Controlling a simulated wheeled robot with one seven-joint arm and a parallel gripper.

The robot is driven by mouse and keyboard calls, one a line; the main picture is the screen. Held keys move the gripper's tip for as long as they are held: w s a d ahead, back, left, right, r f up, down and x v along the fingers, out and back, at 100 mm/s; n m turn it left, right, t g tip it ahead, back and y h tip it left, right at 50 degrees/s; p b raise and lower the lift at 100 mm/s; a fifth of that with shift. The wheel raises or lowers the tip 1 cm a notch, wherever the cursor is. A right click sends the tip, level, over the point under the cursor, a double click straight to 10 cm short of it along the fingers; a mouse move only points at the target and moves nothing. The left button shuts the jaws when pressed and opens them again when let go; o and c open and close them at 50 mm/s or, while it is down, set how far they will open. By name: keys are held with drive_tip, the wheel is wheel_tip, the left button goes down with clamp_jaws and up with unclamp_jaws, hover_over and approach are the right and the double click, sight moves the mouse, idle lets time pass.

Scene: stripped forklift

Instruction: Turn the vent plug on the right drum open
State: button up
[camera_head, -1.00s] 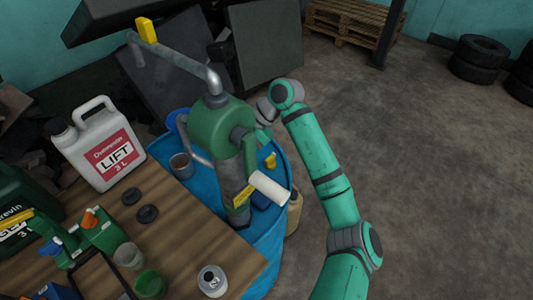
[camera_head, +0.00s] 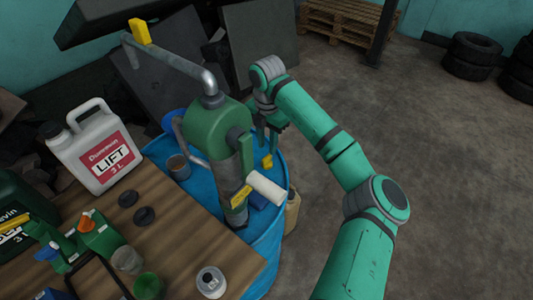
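A blue drum (camera_head: 268,240) stands beside the wooden bench, with a green hand pump (camera_head: 215,128) rising from its top. A small yellow plug (camera_head: 267,161) sits on the drum top, right of the pump. My gripper (camera_head: 268,143) points down just above and behind the yellow plug, close to the pump body. Its two fingers look apart, with nothing seen between them. The pump partly hides the drum top, and I cannot tell whether the fingers touch the plug.
The pump's white handle (camera_head: 266,190) sticks out in front of the plug. A white LIFT jug (camera_head: 95,150), cups and bottles crowd the bench (camera_head: 180,240). A tan can (camera_head: 292,211) stands right of the drum.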

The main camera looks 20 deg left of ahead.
sight(267, 156)
drive_tip(key=shift+f, duration=2.65)
drive_tip(key=shift+c, duration=0.7)
clamp_jaws()
